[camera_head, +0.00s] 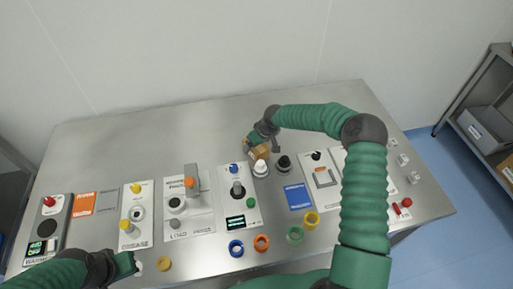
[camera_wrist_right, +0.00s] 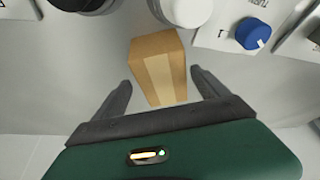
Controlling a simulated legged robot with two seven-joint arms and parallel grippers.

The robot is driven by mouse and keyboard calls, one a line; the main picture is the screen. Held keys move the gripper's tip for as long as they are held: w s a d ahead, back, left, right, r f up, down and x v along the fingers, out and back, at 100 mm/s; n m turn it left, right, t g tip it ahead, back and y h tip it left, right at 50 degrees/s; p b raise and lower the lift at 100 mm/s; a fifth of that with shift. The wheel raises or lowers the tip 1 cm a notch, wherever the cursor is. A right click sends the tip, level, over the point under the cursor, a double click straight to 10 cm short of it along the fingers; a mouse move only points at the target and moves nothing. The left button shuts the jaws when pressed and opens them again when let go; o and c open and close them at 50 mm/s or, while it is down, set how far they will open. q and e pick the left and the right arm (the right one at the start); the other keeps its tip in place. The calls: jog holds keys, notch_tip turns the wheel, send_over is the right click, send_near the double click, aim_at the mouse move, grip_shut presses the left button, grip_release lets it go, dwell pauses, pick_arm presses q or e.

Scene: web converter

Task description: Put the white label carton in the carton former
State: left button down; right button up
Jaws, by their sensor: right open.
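A small brown carton (camera_head: 259,152) with a paler strip down its face stands at the back middle of the steel table; no white label is clear on it. It also shows in the right wrist view (camera_wrist_right: 158,68). My right gripper (camera_head: 263,145) is open, with one finger on each side of the carton and gaps visible between. My left gripper (camera_head: 136,263) is low at the front left, away from the carton; its jaws are too small to read. I cannot tell for sure which fixture is the carton former; one panel has a grey frame (camera_head: 324,177).
A white-topped cylinder (camera_head: 260,168) and a black knob (camera_head: 284,163) stand close to the carton. Several fixture panels line the steel table (camera_head: 120,150). Coloured rings, including a blue one (camera_head: 236,248), lie at the front. A shelf (camera_head: 485,110) stands at right.

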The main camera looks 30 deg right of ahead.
jog(key=shift+s+a+r, duration=0.1)
jog(key=shift+a, duration=0.2)
jog(key=shift+f, duration=0.2)
jog(key=shift+d, duration=0.1)
jog(key=shift+d, duration=0.1)
jog(key=shift+c, duration=0.5)
